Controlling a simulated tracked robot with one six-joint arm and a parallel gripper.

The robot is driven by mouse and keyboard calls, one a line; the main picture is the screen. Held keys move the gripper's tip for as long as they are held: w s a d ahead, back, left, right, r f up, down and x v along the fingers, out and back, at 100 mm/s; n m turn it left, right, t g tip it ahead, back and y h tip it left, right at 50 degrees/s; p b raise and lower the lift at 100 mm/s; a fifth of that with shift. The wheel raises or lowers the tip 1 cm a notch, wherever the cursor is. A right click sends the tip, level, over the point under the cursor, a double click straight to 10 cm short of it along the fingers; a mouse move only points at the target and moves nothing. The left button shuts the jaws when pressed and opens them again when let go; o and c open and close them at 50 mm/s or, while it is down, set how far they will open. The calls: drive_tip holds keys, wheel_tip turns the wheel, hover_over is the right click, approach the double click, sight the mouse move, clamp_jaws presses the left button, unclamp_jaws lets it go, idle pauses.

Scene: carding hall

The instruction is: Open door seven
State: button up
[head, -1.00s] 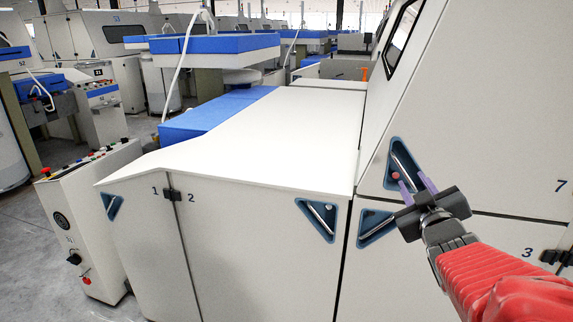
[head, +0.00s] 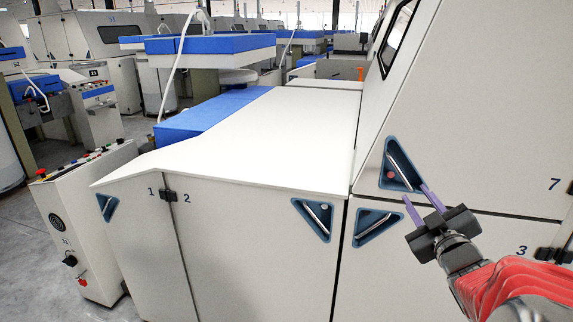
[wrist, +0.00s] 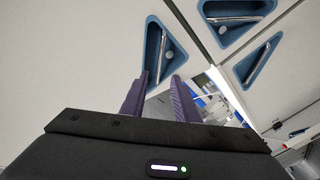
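Door seven (head: 480,150) is the pale upper panel at the right in the head view, with a dark "7" near its right edge. It looks shut. Its blue triangular recess (head: 391,182) holds a slanted metal bar handle (head: 403,166) and a round pinkish button or lock. My gripper (head: 423,200) is just below and right of this recess, open, with its two purple fingers apart and nothing between them. In the wrist view, my gripper (wrist: 161,77) points at a blue recess (wrist: 152,45) with a bar, apparently door seven's. I cannot tell whether a finger touches its edge.
Door three's recess (head: 376,227) lies just below door seven's. Door two's recess (head: 313,219) is further left, under a flat white cover (head: 270,130). A control box (head: 85,225) stands at the left. Other machines fill the background.

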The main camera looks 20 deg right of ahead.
sight(401, 175)
drive_tip(key=x, duration=1.2)
drive_tip(key=shift+w+d, duration=0.1)
drive_tip(key=shift+w, duration=0.25)
drive_tip(key=shift+c, duration=0.3)
clamp_jaws()
drive_tip(key=shift+f, duration=0.1)
drive_tip(key=shift+d, duration=0.15)
